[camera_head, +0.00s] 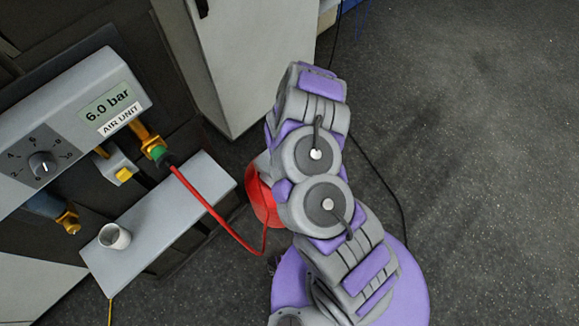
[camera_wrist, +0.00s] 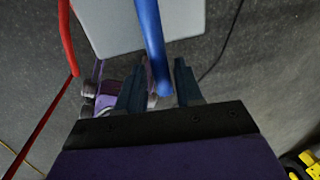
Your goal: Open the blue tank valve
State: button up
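In the wrist view a long blue bar (camera_wrist: 151,38) comes down from the top edge, and its rounded end lies between the fingers of my gripper (camera_wrist: 161,78). It may be the handle of the blue tank valve, but the valve body and tank are not seen clearly. The two dark fingers stand apart, one on each side of the bar. A small gap shows beside it, so the gripper looks open, though I cannot tell if a finger touches the bar. In the head view my arm hides the gripper and the bar.
The air unit (camera_head: 72,130) reads 6.0 bar at the left. A red hose (camera_head: 212,213) runs from its outlet toward a red object (camera_head: 263,195) behind my arm. A grey shelf (camera_head: 165,222) holds a white cup (camera_head: 114,236). The floor at the right is mostly clear, with a black cable.

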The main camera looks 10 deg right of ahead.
jog(key=shift+o, duration=0.7)
jog(key=shift+a, duration=0.1)
jog(key=shift+r, duration=0.45)
notch_tip(320, 180, up, 16)
jog(key=s+a+p, duration=0.2)
jog(key=shift+a+p, duration=0.4)
